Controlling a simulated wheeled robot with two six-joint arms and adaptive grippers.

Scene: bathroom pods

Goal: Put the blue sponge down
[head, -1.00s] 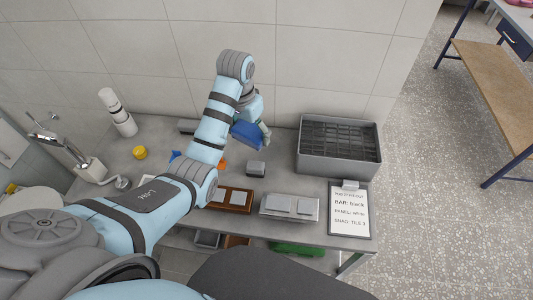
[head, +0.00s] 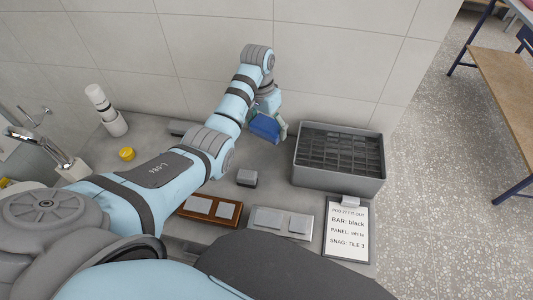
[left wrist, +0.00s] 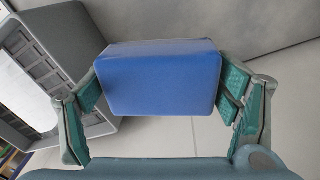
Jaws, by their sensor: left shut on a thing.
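The blue sponge (left wrist: 158,80) is a rounded block between the green finger pads of my left gripper (left wrist: 162,95) in the left wrist view. In the head view, my left gripper (head: 268,122) holds the blue sponge (head: 265,127) above the back of the grey counter, just left of the grey crate. The gripper is shut on the sponge, and the arm partly covers the counter beneath. My right gripper is not in view.
The grey crate (head: 338,179) with a slotted inside stands at the counter's right end. A small grey block (head: 247,178), a brown tray (head: 196,204), a metal tray (head: 267,229) and a clipboard (head: 347,243) lie in front. A yellow item (head: 127,154) and white bottle (head: 103,103) stand left.

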